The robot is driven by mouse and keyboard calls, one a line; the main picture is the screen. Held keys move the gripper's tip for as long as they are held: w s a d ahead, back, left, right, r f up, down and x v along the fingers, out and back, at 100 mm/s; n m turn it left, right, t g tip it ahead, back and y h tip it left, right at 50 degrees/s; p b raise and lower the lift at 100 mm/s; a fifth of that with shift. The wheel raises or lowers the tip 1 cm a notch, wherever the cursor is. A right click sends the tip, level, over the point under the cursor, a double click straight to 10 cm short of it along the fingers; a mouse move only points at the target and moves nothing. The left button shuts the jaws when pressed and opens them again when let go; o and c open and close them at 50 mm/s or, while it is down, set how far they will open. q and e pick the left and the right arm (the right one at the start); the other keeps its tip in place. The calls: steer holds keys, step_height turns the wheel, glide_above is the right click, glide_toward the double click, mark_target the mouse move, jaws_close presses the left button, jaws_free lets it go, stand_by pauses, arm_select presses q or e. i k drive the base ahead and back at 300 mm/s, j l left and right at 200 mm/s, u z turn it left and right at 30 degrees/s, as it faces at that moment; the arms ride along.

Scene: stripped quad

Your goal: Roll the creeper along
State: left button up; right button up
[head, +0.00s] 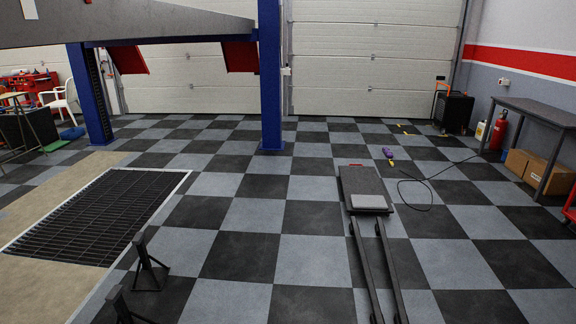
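The creeper (362,182) looks to be the long, low, dark board on the checkered floor, right of the middle in the head view. A light grey pad (368,201) lies at its near end, and a small red edge shows at its far end. Two long dark rails (393,272) run from the near end down to the bottom edge of the picture. I cannot tell whether they are part of the creeper. Neither of my grippers is in view.
Dark jack stands (149,268) stand at lower left, beside a floor grate (100,215). A blue lift post (270,80) rises behind. A black cable (428,182) and a yellow-and-purple item (388,153) lie right of the creeper. A workbench (535,112) and cardboard boxes (547,176) line the right wall.

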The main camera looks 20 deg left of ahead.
mark_target(364, 192)
steer(key=i+j+u, duration=0.3)
steer(key=i+u, duration=0.6)
steer(key=i, duration=9.2)
steer(key=i+z, duration=0.2)
steer(key=z, duration=0.2)
steer(key=i+j+z, duration=0.15)
steer(key=z, duration=0.2)
steer(key=i+j+z, duration=0.2)
steer(key=z, duration=0.2)
steer(key=i+j+z, duration=0.15)
steer(key=z, duration=2.45)
